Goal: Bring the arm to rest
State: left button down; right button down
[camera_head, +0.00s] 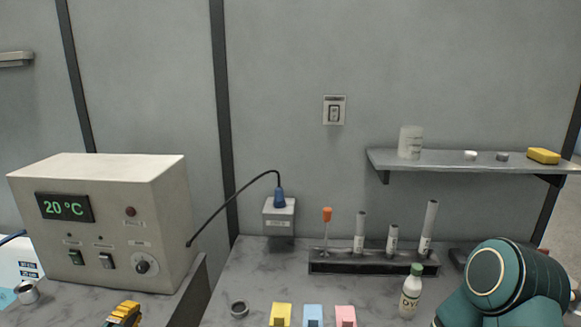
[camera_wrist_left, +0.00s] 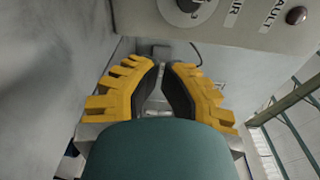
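My left gripper (camera_head: 124,315) shows at the bottom edge of the head view, in front of the grey control box (camera_head: 160,205). Only its yellow finger part shows there. In the left wrist view the gripper (camera_wrist_left: 162,66) has its two yellow-and-black fingers drawn together at the tips, with nothing seen held between them. The control box (camera_wrist_left: 240,20) is beyond the tips in that view. A teal link of my right arm fills the lower right of the head view; my right gripper is out of view.
A dark rack (camera_head: 350,268) holds several tubes. A white bottle (camera_head: 411,292) stands between it and my right arm. A metal cup (camera_head: 28,292) is left. A wall shelf (camera_head: 440,162) holds small items.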

pick_arm(q)
jog(key=s+d+f+m+g+h, duration=0.25)
jog(key=d+m, duration=0.25)
jog(key=d, duration=0.3)
jog(key=s+d+f+m+g+h, duration=0.2)
jog(key=d+f+m+g+h, duration=0.2)
jog(key=d+m, duration=0.3)
jog(key=s+d+f+n+g+y, duration=0.1)
jog(key=s+d+f+n+g, duration=0.2)
jog(key=n, duration=0.8)
jog(key=s+d+f+n+g+y+b, duration=0.1)
jog(key=s+d+f+n+g+y, duration=0.1)
jog(key=s+d+n, duration=0.5)
jog(key=s+d+f+n+g+y+b, duration=0.1)
jog(key=s+d+f+n+g, duration=0.3)
jog(key=s+n, duration=0.5)
notch_tip(320, 180, down, 2)
jog(key=d+n+y, duration=0.1)
jog(key=n, duration=0.6)
jog(key=shift+s+d+f+n, duration=0.15)
jog(key=shift+s+d+n, duration=0.15)
jog(key=shift+s, duration=0.1)
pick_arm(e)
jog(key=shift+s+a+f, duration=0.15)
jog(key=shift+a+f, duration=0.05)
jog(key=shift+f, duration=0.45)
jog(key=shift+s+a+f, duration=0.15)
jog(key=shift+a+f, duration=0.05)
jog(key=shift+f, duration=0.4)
